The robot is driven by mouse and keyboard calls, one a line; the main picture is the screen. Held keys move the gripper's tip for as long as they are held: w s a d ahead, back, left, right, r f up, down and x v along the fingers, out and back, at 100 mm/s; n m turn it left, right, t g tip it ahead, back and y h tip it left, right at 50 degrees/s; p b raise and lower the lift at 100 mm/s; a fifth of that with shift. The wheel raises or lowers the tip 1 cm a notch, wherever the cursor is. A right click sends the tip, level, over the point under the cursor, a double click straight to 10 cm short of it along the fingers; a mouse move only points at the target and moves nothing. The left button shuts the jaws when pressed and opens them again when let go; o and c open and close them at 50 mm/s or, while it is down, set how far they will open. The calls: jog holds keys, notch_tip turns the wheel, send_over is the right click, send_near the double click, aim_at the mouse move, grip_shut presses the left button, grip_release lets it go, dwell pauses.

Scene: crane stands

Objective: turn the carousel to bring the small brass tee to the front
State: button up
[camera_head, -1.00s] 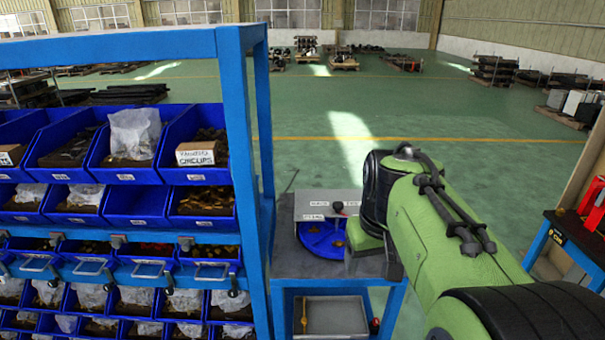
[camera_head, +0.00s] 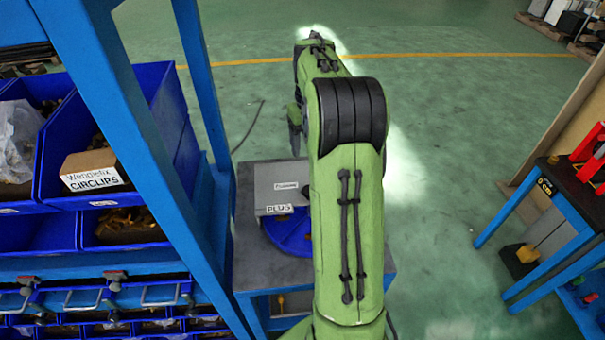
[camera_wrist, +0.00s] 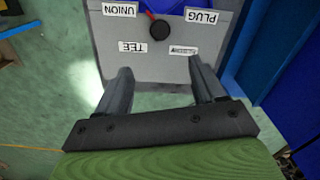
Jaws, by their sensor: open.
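The carousel is a blue disc (camera_head: 288,238) on the grey stand, partly under a grey cover (camera_head: 272,190) and partly hidden by my arm. In the wrist view the cover (camera_wrist: 150,68) carries labels UNION, PLUG and TEE and one too small to read. A black knob (camera_wrist: 159,30) with a red pointer sits among them, the pointer slanting up toward the picture's top, between UNION and PLUG. My gripper (camera_wrist: 163,82) is open and empty, its fingers over the cover's edge, apart from the knob. It shows at the arm's far end in the head view (camera_head: 295,138). I cannot make out the brass tee.
A blue rack with blue bins (camera_head: 110,170) and a box labelled CIRCLIPS (camera_head: 92,171) stands close on the left. A blue-legged bench (camera_head: 570,200) with red items is at the right. Green floor (camera_head: 440,130) is clear between and beyond.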

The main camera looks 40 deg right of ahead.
jog(key=f, duration=0.7)
jog(key=f+b, duration=0.1)
jog(key=f, duration=0.7)
jog(key=shift+s+a+f, duration=0.1)
jog(key=shift+s+a, duration=0.05)
jog(key=shift+s, duration=0.05)
jog(key=shift+c, duration=0.3)
grip_shut()
